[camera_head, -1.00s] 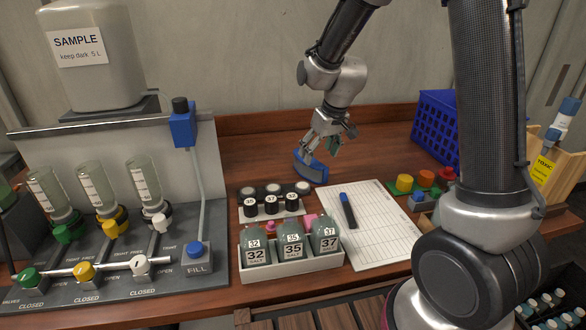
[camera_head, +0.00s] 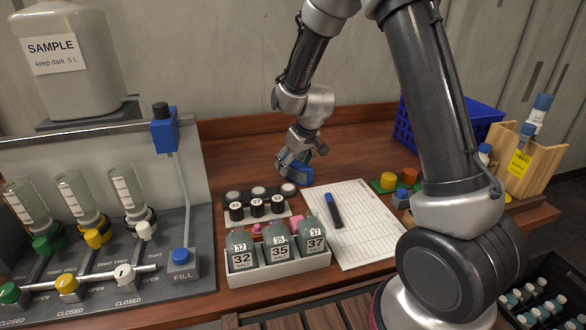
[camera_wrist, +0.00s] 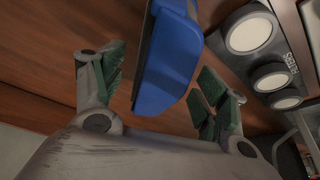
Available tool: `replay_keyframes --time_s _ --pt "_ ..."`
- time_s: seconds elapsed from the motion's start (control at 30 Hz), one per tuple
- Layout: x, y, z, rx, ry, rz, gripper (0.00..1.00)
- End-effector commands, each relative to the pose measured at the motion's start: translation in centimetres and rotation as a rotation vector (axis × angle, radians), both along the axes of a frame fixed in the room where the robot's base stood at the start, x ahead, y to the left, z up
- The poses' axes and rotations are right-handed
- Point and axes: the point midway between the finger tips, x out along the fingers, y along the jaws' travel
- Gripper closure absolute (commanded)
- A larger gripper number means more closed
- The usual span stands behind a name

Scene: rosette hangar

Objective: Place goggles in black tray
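The blue goggles (camera_head: 294,173) rest on the wooden bench behind the small bottles. In the wrist view the blue goggles (camera_wrist: 172,62) lie between the two green-padded fingers. My gripper (camera_head: 306,156) is down at the goggles. In the wrist view my gripper (camera_wrist: 162,85) is open, with gaps between the goggles and both fingers. The far end of the goggles runs out of the wrist view. A black tray-like crate (camera_head: 512,312) with several small bottles is at the lower right; I cannot tell whether it is the black tray.
Round-topped jars (camera_head: 258,201) stand close to the goggles. A white box (camera_head: 285,270) of labelled bottles, a paper sheet (camera_head: 362,238) and a marker (camera_head: 333,211) lie in front. A blue crate (camera_head: 465,118) and wooden holder (camera_head: 540,165) are right. A valve panel fills the left.

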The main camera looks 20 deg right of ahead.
Motion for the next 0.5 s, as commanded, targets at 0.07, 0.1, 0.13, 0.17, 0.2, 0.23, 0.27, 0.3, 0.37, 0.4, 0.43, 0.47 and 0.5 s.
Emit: replay_keyframes --time_s 0.07,0.1,0.13,0.17,0.2,0.23,0.27,0.3,0.37,0.4,0.43,0.47,0.5 --pt "-0.01 0.0 0.01 0.0 0.0 0.0 0.4" --pt "-0.01 0.0 0.01 0.0 0.0 0.0 0.47" --pt "-0.01 0.0 0.01 0.0 0.0 0.0 0.52" --pt "-0.02 -0.01 0.01 0.0 0.0 0.0 0.58" --pt "-0.02 -0.01 0.01 0.0 0.0 0.0 0.65" --pt "-0.02 -0.01 0.01 0.0 0.0 0.0 0.71" --pt "-0.03 0.0 0.01 0.0 0.001 0.0 0.76" --pt "-0.03 0.0 0.01 0.0 0.001 0.0 0.77" --pt "-0.02 0.0 0.02 0.0 0.0 0.0 0.81" --pt "-0.02 0.0 0.02 0.0 0.0 0.0 0.81" --pt "-0.02 0.0 0.02 0.0 0.0 0.0 0.81" --pt "-0.02 0.0 0.02 0.0 0.0 0.0 0.81" --pt "-0.02 0.0 0.04 0.0 0.0 0.0 0.81"
